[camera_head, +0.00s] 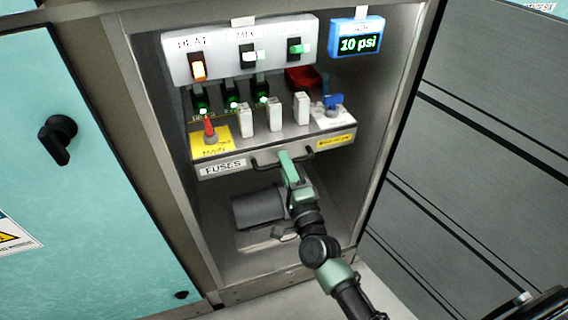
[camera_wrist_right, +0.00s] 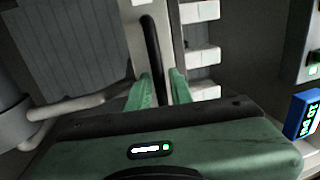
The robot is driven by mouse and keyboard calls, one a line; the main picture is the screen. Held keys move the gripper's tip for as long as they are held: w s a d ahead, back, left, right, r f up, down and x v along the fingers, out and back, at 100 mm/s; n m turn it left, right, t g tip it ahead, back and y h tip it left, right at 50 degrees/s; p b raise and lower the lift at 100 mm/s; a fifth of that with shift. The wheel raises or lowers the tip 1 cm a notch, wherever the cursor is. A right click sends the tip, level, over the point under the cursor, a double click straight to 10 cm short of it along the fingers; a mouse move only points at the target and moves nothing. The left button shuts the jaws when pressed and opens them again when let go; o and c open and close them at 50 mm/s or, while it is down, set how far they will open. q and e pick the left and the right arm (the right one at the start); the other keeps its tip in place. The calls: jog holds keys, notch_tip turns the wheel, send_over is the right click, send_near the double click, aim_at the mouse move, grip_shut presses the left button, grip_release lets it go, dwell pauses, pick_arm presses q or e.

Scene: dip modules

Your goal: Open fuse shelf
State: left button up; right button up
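The fuse shelf (camera_head: 222,168) is a grey drawer-like ledge inside the open cabinet, with a "FUSES" label on its front. A dark bar handle (camera_head: 265,163) runs along the middle of that front. My right gripper (camera_head: 286,158) is at the handle, coming from below right. In the right wrist view the handle (camera_wrist_right: 152,45) passes between the two green fingers (camera_wrist_right: 161,90), which stand apart with a narrow gap; I see no firm grip on it. How far out the shelf stands is hard to tell. My left gripper is not in view.
White fuse blocks (camera_head: 274,114), a red main switch (camera_head: 209,128) and a blue valve handle (camera_head: 333,100) stand on the shelf. Above are a switch panel (camera_head: 220,62) and a "10 psi" display (camera_head: 357,44). Cabinet walls flank both sides.

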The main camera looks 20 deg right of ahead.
jog(key=shift+w, duration=0.3)
grip_shut()
dwell(1.3)
